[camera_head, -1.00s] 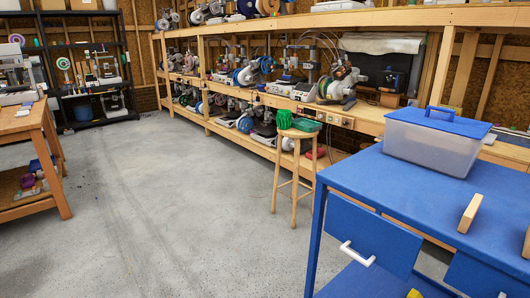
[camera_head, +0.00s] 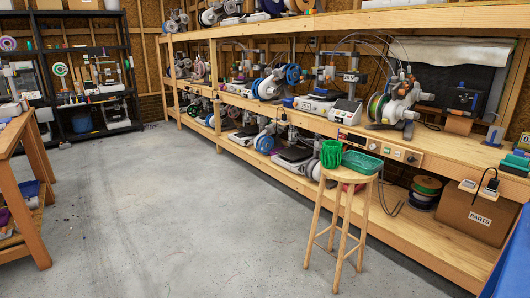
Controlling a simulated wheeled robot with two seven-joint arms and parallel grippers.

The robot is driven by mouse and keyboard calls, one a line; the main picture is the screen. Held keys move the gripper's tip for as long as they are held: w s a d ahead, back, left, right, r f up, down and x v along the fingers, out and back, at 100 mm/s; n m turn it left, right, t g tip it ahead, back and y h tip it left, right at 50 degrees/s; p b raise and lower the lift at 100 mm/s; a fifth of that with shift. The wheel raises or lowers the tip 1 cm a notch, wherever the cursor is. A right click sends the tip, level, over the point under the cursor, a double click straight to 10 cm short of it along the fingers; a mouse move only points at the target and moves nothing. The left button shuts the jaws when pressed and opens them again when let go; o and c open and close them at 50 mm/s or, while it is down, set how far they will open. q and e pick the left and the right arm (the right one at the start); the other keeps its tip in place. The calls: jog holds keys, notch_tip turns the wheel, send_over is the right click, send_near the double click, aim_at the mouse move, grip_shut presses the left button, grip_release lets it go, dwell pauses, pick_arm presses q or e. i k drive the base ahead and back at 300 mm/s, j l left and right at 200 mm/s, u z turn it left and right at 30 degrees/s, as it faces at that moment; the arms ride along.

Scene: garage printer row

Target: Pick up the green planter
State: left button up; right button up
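The green planter (camera_head: 331,154) stands upright near the left edge of a round wooden stool (camera_head: 345,174). It is a bright green, ribbed, cup-like pot. A darker green shallow basket (camera_head: 362,162) sits on the same stool, just right of the planter. Neither of my grippers shows in the head view, so their state cannot be seen.
The stool stands on open grey concrete floor (camera_head: 180,210), in front of a long wooden two-level bench (camera_head: 440,150) with printers and spools. A cardboard box (camera_head: 478,212) sits on the lower shelf. A blue table edge (camera_head: 515,265) is at lower right, a wooden table (camera_head: 22,170) at left.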

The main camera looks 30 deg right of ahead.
aim_at(331, 153)
jog(key=i+z, duration=0.25)
jog(key=i, duration=0.25)
jog(key=i+z, duration=0.2)
jog(key=i, duration=0.3)
jog(key=i+j+z, duration=0.25)
jog(key=i, duration=0.2)
jog(key=i+z, duration=0.4)
jog(key=i+j+z, duration=0.1)
jog(key=i+z, duration=0.3)
jog(key=i, duration=0.15)
jog(key=i+j+z, duration=0.75)
jog(key=i+l, duration=0.1)
jog(key=i, duration=0.05)
